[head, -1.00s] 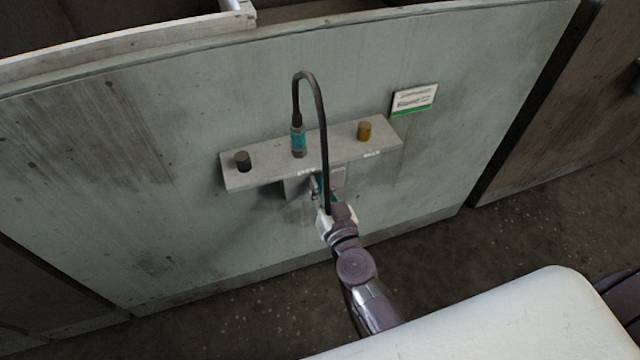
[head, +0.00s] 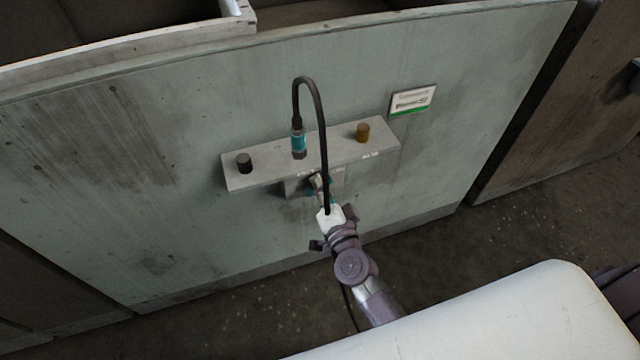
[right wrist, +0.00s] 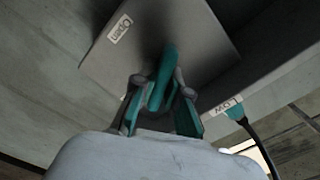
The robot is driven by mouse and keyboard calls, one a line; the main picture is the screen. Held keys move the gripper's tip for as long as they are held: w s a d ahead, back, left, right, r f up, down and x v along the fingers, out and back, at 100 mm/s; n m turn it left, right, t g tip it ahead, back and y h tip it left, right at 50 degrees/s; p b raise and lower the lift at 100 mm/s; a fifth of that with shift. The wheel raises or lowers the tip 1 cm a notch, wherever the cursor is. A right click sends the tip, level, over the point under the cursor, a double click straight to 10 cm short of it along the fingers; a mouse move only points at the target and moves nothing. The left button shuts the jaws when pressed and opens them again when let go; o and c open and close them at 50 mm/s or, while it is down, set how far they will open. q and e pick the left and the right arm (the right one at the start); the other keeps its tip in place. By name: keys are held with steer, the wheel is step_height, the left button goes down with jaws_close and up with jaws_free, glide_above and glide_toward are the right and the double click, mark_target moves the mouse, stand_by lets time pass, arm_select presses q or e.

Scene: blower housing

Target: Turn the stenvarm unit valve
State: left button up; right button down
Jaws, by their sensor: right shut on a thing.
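The valve is a teal lever handle (right wrist: 163,78) on a grey plate (right wrist: 185,35) with an upside-down label (right wrist: 119,30) that seems to read "Open". My right gripper (head: 320,187) is at this plate, below the middle of the grey shelf (head: 345,147) on the wall. In the right wrist view my right gripper (right wrist: 160,100) has its fingers on both sides of the teal handle and is shut on it. In the head view the handle is mostly hidden by the gripper and a black cable. My left gripper is not in view.
A teal connector (head: 298,143) with a black cable (head: 318,100) looping over my right wrist stands on the shelf. A dark knob (head: 244,163) is at its left and a brass knob (head: 363,132) at its right. A white-green sign (head: 412,100) hangs on the wall above right.

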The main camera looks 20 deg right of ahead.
steer(key=m, duration=0.4)
steer(key=shift+f+m, duration=0.1)
steer(key=shift+m, duration=0.7)
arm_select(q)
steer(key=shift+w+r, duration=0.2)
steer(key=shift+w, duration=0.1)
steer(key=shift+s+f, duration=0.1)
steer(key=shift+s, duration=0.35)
arm_select(e)
steer(key=c, duration=1.2)
jaws_free()
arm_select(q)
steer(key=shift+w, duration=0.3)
arm_select(e)
steer(key=s, duration=1.2)
steer(key=shift+d, duration=0.25)
